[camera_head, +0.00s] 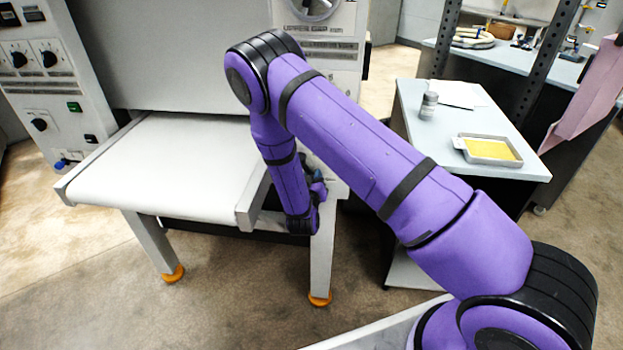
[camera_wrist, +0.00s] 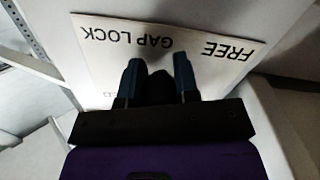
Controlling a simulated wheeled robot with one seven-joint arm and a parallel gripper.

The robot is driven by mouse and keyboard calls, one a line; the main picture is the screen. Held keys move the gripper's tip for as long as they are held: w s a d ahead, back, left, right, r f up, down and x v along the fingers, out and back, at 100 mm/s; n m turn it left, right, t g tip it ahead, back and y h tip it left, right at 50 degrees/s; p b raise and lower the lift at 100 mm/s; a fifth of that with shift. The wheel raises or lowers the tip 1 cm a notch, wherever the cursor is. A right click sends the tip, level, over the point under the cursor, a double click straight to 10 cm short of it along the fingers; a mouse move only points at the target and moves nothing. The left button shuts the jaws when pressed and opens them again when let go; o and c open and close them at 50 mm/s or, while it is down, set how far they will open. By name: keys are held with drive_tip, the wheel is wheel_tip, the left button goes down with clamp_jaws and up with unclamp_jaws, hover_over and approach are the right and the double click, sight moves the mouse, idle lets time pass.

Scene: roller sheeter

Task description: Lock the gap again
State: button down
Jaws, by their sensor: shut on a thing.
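The gap lock plate (camera_wrist: 120,42) is a white panel in the wrist view. Its lettering appears upside down: "GAP LOCK", "FREE" at the upper right, and a partly hidden word ending in "ED" at the lower left. My gripper (camera_wrist: 159,66) is in front of the plate, its two blue fingers shut on a dark lock handle (camera_wrist: 160,90). The handle's shape and pointing direction are mostly hidden by the fingers and the gripper body. In the head view my gripper (camera_head: 318,188) is partly hidden behind my wrist, at the right end of the sheeter table.
The sheeter table (camera_head: 165,165) with its pale belt stands at the left, below the machine housing. Dial panels (camera_head: 45,65) stand at the far left. A side bench (camera_head: 455,128) at the right bears a yellow-filled tray (camera_head: 490,161) and a grey jar (camera_head: 428,105).

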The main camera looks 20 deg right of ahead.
wheel_tip(320, 180, up, 6)
drive_tip(key=s+d+n, duration=0.1)
drive_tip(key=d+n, duration=0.1)
drive_tip(key=n, duration=0.9)
drive_tip(key=shift+s+d+f, duration=0.15)
drive_tip(key=shift+s+d, duration=0.05)
drive_tip(key=shift+d, duration=0.1)
drive_tip(key=c, duration=0.9)
unclamp_jaws()
drive_tip(key=shift+o, duration=0.2)
drive_tip(key=v, duration=1.1)
drive_tip(key=shift+w, duration=0.1)
